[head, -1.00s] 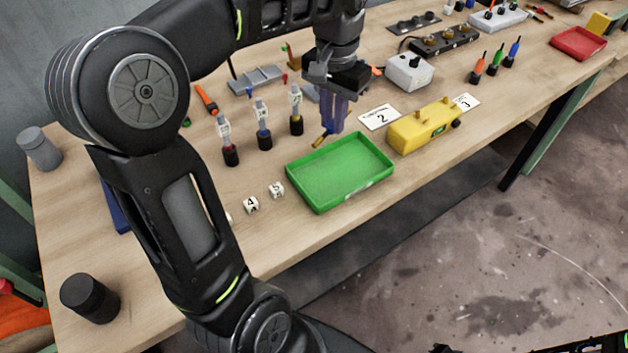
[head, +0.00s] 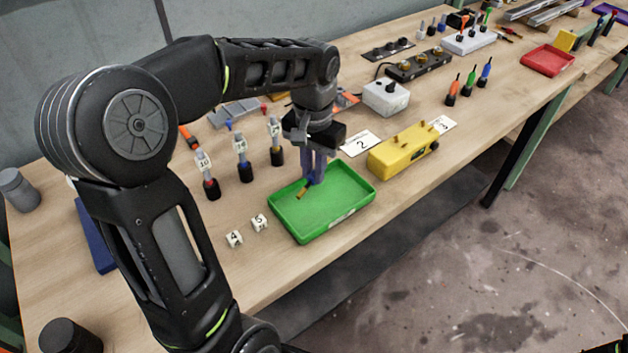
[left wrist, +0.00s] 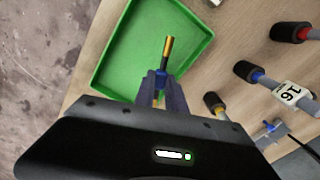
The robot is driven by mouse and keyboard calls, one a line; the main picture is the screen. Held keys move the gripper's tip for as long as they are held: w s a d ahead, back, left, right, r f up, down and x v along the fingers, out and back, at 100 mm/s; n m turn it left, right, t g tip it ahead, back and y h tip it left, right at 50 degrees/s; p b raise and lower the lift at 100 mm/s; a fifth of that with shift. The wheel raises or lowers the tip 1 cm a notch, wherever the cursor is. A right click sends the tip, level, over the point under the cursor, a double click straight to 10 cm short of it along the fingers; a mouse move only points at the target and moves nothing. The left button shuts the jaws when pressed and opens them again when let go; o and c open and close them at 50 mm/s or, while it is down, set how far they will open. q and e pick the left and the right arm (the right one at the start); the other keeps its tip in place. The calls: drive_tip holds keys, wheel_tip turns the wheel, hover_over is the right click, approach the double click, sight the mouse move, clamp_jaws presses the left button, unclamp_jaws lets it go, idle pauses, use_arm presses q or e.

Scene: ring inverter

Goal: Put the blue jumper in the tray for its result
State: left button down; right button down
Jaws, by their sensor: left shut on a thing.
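My left gripper (head: 314,180) is shut on the blue jumper, low over the left part of the green tray (head: 348,207). The jumper's gold tip (head: 302,191) sticks out below the fingers. In the left wrist view the fingers (left wrist: 163,83) grip the jumper (left wrist: 167,52); its gold and black end points out over the green tray (left wrist: 109,62), with a bit of blue between the fingers. I cannot tell whether it touches the tray floor. The green tray looks empty otherwise. A red tray (head: 547,60) lies far right.
Black-based posts with number tags (head: 246,170) stand left of the green tray. Numbered cubes (head: 234,238) lie in front of them. A yellow block with gold pins (head: 404,150) and a card marked 2 (head: 361,144) are to the right.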

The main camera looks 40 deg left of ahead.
sight(313, 174)
use_arm(q)
drive_tip(key=shift+f, duration=1.8)
drive_tip(key=shift+f, duration=0.1)
drive_tip(key=shift+f, duration=0.15)
drive_tip(key=c, duration=1.7)
unclamp_jaws()
drive_tip(key=shift+r, duration=0.2)
wheel_tip(313, 174, up, 12)
drive_tip(key=shift+r, duration=0.1)
